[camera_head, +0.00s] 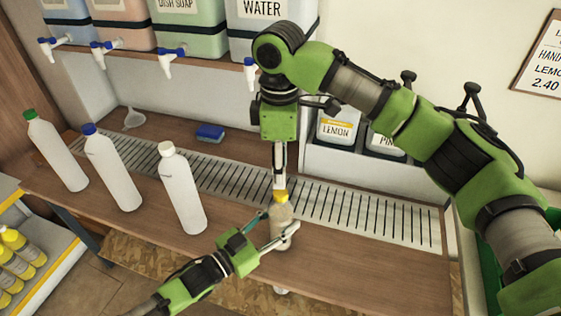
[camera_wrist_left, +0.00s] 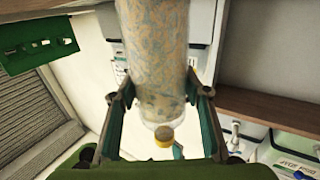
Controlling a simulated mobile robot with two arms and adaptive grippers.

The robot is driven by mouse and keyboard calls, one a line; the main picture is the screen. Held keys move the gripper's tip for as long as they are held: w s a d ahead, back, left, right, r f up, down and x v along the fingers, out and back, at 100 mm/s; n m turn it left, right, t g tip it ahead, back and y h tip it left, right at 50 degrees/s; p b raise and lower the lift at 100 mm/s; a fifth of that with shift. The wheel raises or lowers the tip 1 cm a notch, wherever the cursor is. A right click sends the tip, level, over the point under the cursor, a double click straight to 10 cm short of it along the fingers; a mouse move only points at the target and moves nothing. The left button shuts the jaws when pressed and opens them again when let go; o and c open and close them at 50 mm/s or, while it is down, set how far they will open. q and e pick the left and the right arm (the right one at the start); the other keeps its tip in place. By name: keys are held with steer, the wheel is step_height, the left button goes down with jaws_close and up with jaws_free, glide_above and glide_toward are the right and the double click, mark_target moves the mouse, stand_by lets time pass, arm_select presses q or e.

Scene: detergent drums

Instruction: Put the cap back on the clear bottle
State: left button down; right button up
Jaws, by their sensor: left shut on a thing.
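The clear bottle (camera_head: 281,213) stands roughly upright at the front of the wooden counter. My left gripper (camera_head: 274,232) is shut around its body; the left wrist view shows the bottle (camera_wrist_left: 158,60) between the two fingers (camera_wrist_left: 158,112). The yellow cap (camera_head: 280,196) is at the bottle's mouth, and it also shows in the left wrist view (camera_wrist_left: 164,136). My right gripper (camera_head: 280,178) points down from above with its fingertips at the cap, apparently shut on it. I cannot tell whether the cap touches the neck or sits just above it.
White bottles with green (camera_head: 58,152), blue (camera_head: 113,172) and white (camera_head: 182,190) tops stand to the left. A slatted drain grate (camera_head: 350,212) runs behind. A funnel (camera_head: 134,118) and blue sponge (camera_head: 210,132) lie further back. Drums with taps (camera_head: 187,28) stand above.

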mark_target(281, 192)
steer(key=n, duration=0.4)
steer(key=shift+r, duration=0.1)
steer(key=n, duration=0.5)
steer(key=shift+r, duration=0.15)
steer(key=n, duration=0.5)
steer(key=shift+r+n, duration=0.15)
steer(key=shift+n, duration=0.15)
steer(key=n, duration=0.5)
steer(key=shift+d+r, duration=0.1)
steer(key=shift+f, duration=4)
